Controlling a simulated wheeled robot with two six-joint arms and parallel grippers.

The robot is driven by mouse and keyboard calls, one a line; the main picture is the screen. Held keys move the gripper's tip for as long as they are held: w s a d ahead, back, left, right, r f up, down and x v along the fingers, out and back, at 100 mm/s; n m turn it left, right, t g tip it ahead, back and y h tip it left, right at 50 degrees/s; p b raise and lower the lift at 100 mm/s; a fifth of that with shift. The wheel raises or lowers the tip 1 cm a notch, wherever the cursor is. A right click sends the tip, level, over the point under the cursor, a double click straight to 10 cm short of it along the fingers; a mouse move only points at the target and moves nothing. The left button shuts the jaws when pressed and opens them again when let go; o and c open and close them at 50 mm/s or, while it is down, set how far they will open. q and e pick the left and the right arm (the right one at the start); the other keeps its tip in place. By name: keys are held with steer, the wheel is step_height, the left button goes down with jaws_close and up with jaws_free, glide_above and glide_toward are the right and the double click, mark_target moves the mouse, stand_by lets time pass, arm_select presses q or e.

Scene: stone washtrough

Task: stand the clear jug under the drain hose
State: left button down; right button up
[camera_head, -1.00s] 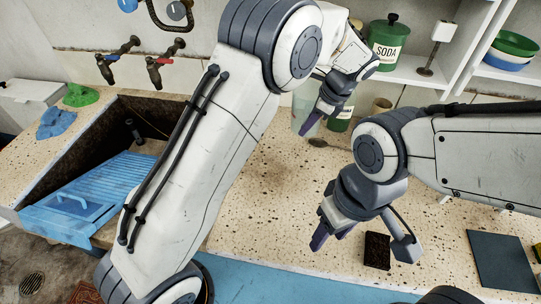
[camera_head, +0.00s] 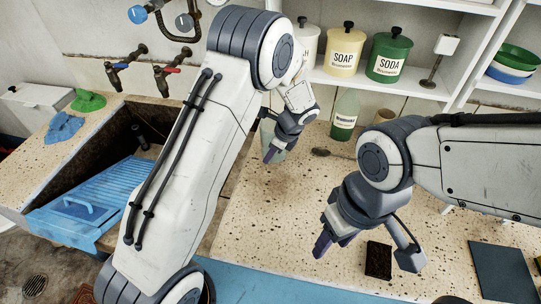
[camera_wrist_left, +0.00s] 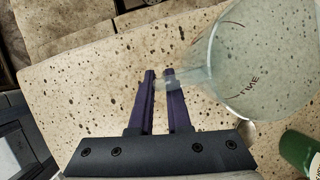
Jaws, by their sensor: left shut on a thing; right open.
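The clear jug (camera_wrist_left: 262,60) shows large at the right of the left wrist view, with dark markings on its wall. My left gripper (camera_wrist_left: 160,75) is shut on the jug's handle (camera_wrist_left: 183,80). In the head view the jug (camera_head: 265,133) is mostly hidden behind my left gripper (camera_head: 269,156), over the speckled counter right of the trough. I cannot tell whether its base touches the counter. My right gripper (camera_head: 366,255) is open and empty over the counter. I cannot pick out the drain hose for certain; a short black pipe (camera_head: 141,137) stands inside the trough.
The stone trough (camera_head: 95,125) holds a blue ribbed washboard (camera_head: 100,185). Two taps (camera_head: 174,72) are on the wall behind. Blue (camera_head: 62,126) and green (camera_head: 88,101) cloths lie on its rim. A green-bottomed bottle (camera_head: 345,115) and a dark block (camera_head: 378,260) stand on the counter.

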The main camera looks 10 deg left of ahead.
arm_select(q)
steer(key=shift+f, duration=0.5)
steer(key=shift+f, duration=0.15)
steer(key=c, duration=0.9)
jaws_free()
